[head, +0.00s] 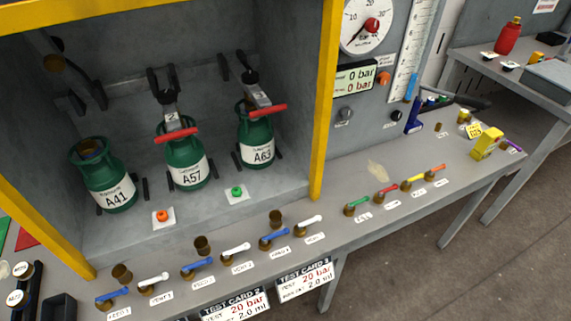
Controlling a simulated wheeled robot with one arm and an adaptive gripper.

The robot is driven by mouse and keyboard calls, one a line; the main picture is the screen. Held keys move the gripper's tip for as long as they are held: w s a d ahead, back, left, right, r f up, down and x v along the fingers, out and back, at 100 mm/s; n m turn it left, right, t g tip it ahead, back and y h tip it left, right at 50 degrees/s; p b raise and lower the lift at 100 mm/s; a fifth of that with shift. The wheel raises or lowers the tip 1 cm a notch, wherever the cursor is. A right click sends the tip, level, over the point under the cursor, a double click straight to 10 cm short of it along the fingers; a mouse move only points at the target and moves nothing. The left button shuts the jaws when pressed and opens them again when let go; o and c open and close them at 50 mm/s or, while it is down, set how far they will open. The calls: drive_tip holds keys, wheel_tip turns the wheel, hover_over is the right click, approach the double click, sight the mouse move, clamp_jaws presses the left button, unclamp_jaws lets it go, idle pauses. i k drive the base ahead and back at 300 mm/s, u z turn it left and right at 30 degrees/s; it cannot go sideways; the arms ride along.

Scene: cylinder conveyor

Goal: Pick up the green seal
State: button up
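A small green round piece, apparently the green seal (237,190), sits on a white square card on the grey floor of the yellow-framed cabinet. It lies in front of the green cylinder labelled A63 (257,135), apart from it. A similar orange piece (162,215) sits on another white card to the left, in front of the green cylinder labelled A57 (186,150). Nothing covers the green piece. My gripper is not in view.
Cylinder A41 (105,180) stands at the left of the cabinet. The yellow right post (326,95) stands right of the green piece. Several coloured-handle valves (235,250) line the front ledge. A yellow block (487,143) stands on the right bench.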

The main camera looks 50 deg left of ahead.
sight(237, 192)
drive_tip(key=i, duration=0.85)
drive_tip(key=u, duration=4.4)
